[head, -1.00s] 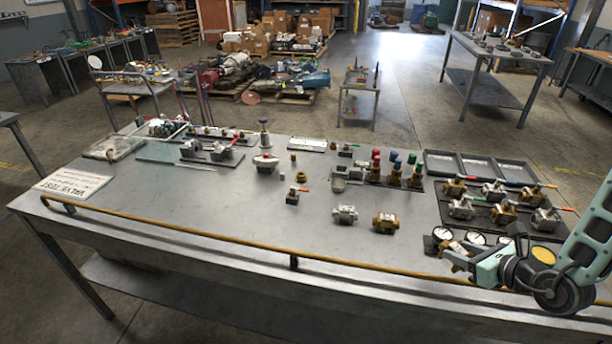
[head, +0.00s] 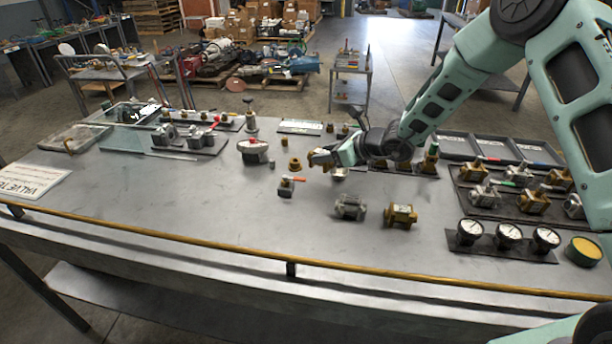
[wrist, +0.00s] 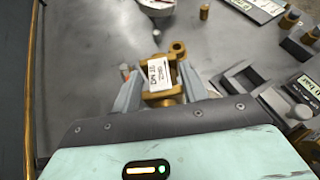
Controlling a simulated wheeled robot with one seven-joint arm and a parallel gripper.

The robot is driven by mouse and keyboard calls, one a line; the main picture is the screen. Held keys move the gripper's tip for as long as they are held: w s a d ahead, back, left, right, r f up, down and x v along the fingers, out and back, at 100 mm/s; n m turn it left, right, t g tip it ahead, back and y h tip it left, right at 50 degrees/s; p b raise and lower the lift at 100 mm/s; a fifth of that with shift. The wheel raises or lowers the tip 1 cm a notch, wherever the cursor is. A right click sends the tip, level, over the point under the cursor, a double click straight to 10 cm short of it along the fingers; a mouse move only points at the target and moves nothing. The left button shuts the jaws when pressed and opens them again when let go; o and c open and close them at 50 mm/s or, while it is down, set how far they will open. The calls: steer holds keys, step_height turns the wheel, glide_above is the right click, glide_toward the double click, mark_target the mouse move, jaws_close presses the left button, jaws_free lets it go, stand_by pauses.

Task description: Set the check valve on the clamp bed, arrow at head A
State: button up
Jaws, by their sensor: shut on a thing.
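My gripper (head: 322,158) is over the middle of the bench, shut on a brass valve body. A dark plate with two grey clamp-like blocks (head: 190,136) and a red handle lies at the back left and looks like the clamp bed; which head is A cannot be read. The gripper is to its right, apart from it.
A red-and-white fitting (head: 254,151) and a small red-handled valve (head: 290,186) stand near the gripper. A grey valve (head: 350,207) and a brass valve (head: 401,215) stand nearer the front rail (head: 240,251). Gauges (head: 508,236) are at right.

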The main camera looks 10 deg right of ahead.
steer(key=shift+f+p, duration=0.65)
steer(key=shift+f, duration=2.7)
steer(key=shift+f, duration=0.15)
steer(key=o, duration=1.3)
steer(key=shift+c, duration=0.2)
